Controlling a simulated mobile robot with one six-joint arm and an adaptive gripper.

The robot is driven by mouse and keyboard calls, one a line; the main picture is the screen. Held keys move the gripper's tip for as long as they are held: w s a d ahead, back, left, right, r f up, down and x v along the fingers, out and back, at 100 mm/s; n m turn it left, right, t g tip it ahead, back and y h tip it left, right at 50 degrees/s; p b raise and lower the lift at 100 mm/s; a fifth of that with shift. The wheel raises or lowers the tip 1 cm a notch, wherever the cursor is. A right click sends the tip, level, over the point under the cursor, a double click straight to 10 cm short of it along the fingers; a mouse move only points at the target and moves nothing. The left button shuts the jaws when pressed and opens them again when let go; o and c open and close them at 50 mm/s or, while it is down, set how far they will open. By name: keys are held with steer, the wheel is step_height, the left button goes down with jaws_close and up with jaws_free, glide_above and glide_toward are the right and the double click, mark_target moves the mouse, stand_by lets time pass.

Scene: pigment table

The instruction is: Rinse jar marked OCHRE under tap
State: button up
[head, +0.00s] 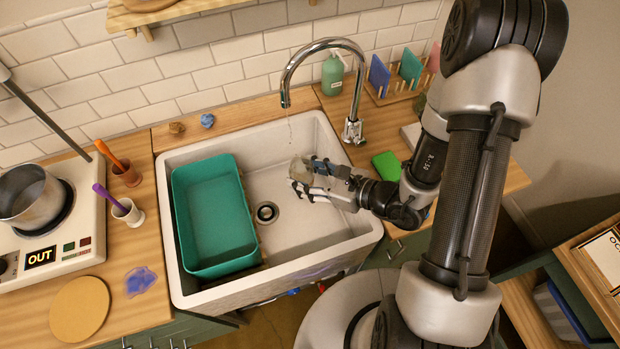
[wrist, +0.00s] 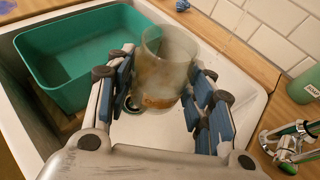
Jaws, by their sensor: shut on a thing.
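My gripper (head: 312,180) is over the right part of the white sink (head: 300,232), below the chrome tap (head: 323,47). It is shut on a clear glass jar (wrist: 165,75), which shows between the fingers in the wrist view. The jar has cloudy residue inside and an orange-brown mark low on its side; I cannot read the lettering. In the head view the jar (head: 301,168) is small and partly hidden by the fingers. A thin stream of water (head: 290,128) falls from the spout just above the jar. I cannot tell whether it enters the jar.
A teal basin (head: 242,225) fills the sink's left side; the drain (head: 266,212) lies beside it. A green soap bottle (head: 332,74), a rack with colored boards (head: 380,75) and a green sponge (head: 386,165) stand to the right. A hot plate with a pot (head: 30,195) is at left.

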mark_target(301, 167)
steer(key=shift+w+a+f+b, duration=0.2)
steer(key=shift+w+f+b, duration=0.1)
steer(key=shift+w+b, duration=0.4)
steer(key=w+b, duration=0.1)
steer(key=b, duration=0.2)
steer(key=w+b, duration=0.1)
steer(key=b, duration=0.3)
steer(key=shift+a+f, duration=0.2)
steer(key=shift+a, duration=0.15)
steer(key=w+a+f, duration=0.1)
steer(key=w+a, duration=0.1)
steer(key=w, duration=0.6)
steer(key=shift+w+a+f, duration=0.25)
steer(key=shift+w, duration=0.05)
steer(key=shift+d, duration=0.1)
steer(key=shift+w+d, duration=0.15)
steer(key=shift+d, duration=0.35)
steer(key=shift+a, duration=0.15)
steer(key=shift+a+b, duration=0.35)
steer(key=shift+a, duration=0.15)
